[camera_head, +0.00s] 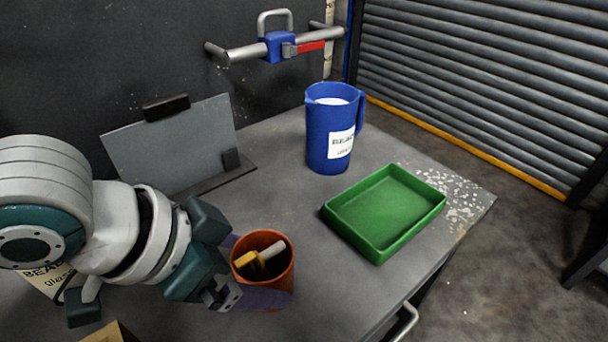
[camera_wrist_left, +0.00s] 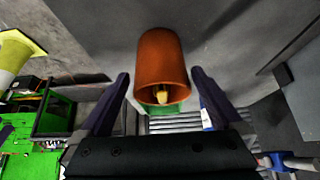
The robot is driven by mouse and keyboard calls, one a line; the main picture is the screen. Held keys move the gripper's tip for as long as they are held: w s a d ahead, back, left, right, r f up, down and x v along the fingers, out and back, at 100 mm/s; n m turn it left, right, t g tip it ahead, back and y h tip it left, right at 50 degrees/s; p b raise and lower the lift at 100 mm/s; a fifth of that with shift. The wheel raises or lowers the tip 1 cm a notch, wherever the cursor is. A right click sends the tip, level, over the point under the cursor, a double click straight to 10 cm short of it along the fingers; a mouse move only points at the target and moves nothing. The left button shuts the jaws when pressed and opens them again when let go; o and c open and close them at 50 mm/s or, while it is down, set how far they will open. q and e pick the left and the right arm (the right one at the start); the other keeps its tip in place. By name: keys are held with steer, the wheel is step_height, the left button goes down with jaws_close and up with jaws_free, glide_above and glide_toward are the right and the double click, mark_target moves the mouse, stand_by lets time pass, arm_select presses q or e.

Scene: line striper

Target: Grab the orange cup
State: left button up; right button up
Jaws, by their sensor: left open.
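The orange cup (camera_head: 280,285) stands upright on the grey table, with a yellow item and a whitish item sticking up inside it. My left gripper (camera_head: 260,270) reaches in from the left, with one purple finger on the far side of the cup and one on its near side. In the left wrist view the orange cup (camera_wrist_left: 160,55) shows between the two open fingers of my left gripper (camera_wrist_left: 160,78), with a narrow gap on each side. The jaws are not closed on it. My right gripper is in neither view.
A green tray (camera_head: 437,207) lies right of the cup, and a blue pitcher (camera_head: 320,150) with a white label stands behind it. A grey panel on a stand (camera_head: 170,150) is at the back left. A labelled container (camera_head: 48,280) is partly hidden by my left arm. Bare table separates cup and tray.

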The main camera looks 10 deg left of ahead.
mark_target(281, 267)
arm_select(q)
steer(key=x, duration=0.3)
steer(key=shift+w+f+b, duration=0.1)
steer(key=shift+f+b, duration=0.1)
steer(key=shift+b, duration=0.1)
steer(key=shift+c, duration=0.2)
steer(key=c, duration=1)
steer(key=shift+c, duration=0.6)
steer(key=shift+r, duration=0.2)
